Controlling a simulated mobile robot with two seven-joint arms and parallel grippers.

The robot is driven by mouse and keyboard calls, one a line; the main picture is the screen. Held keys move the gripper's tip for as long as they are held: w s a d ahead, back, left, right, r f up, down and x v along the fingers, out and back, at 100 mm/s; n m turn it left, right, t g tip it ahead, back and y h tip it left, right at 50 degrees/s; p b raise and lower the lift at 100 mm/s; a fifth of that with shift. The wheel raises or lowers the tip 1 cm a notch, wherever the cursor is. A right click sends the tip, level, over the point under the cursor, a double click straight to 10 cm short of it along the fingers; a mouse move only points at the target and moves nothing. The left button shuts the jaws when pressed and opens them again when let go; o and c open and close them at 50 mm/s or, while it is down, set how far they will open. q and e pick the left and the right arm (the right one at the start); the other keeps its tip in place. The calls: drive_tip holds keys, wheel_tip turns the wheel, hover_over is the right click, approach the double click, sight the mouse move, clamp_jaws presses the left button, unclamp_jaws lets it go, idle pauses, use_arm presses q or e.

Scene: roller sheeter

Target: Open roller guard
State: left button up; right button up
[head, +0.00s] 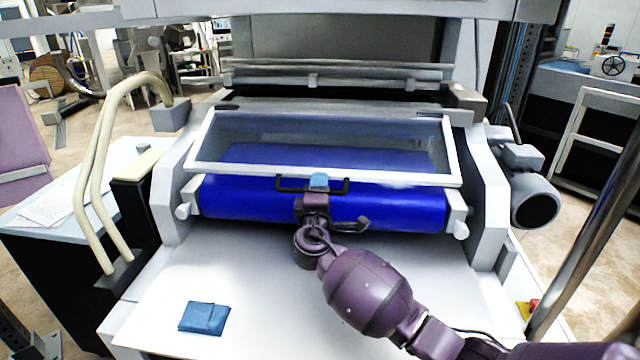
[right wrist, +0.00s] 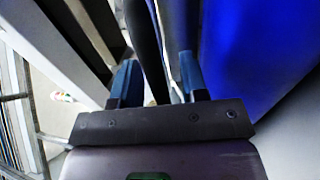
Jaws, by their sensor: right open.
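The roller guard (head: 325,118) is a clear panel in a white frame. It lies tilted over the blue roller (head: 325,212), its front edge low. A black handle (head: 287,184) is on its front edge. My right gripper (head: 318,181) is at the middle of this handle, its blue fingertips overlapping it. In the right wrist view the two blue fingers of my right gripper (right wrist: 157,80) stand apart, with the dark handle bar (right wrist: 146,45) running between them; I cannot tell whether they touch it. My left gripper is not in view.
A white table (head: 250,280) lies in front of the roller, with a blue folded cloth or pouch (head: 204,318) on it. Cream curved rails (head: 100,150) stand at the left. A dark motor (head: 535,201) sticks out at the right.

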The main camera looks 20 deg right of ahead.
drive_tip(key=shift+w+d, duration=0.15)
drive_tip(key=shift+w, duration=0.2)
drive_tip(key=shift+s, duration=0.1)
clamp_jaws()
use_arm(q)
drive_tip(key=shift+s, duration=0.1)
use_arm(e)
drive_tip(key=shift+f, duration=0.1)
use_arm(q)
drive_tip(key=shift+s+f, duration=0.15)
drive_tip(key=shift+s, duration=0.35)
